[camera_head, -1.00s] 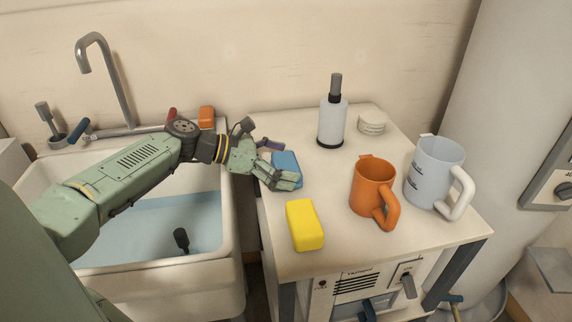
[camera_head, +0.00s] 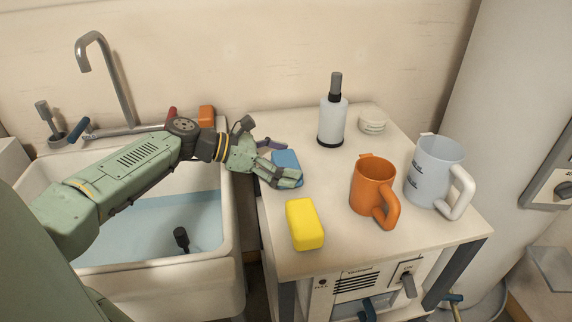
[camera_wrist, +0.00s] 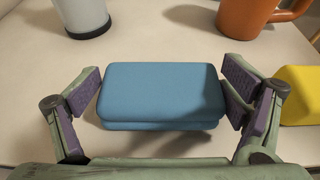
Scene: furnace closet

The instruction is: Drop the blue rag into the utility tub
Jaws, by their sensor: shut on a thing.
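The blue rag (camera_head: 286,160) is a folded, rounded block on the white countertop, partly hidden behind my gripper in the head view. In the wrist view the blue rag (camera_wrist: 160,92) lies between my two finger pads. My gripper (camera_head: 284,172) is shut on it, with one finger at each end; the gripper also shows in the wrist view (camera_wrist: 164,100). The rag appears to be at counter level. The utility tub (camera_head: 229,222) is the white basin at left, holding bluish water, with my arm reaching across it.
A yellow block (camera_head: 304,224) lies near the rag. An orange mug (camera_head: 372,186), a pale blue pitcher (camera_head: 433,172), a pump bottle (camera_head: 332,122) and small white stacked dishes (camera_head: 373,122) stand on the counter. The faucet (camera_head: 108,80) rises behind the tub, with an orange block (camera_head: 206,116) on its back rim.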

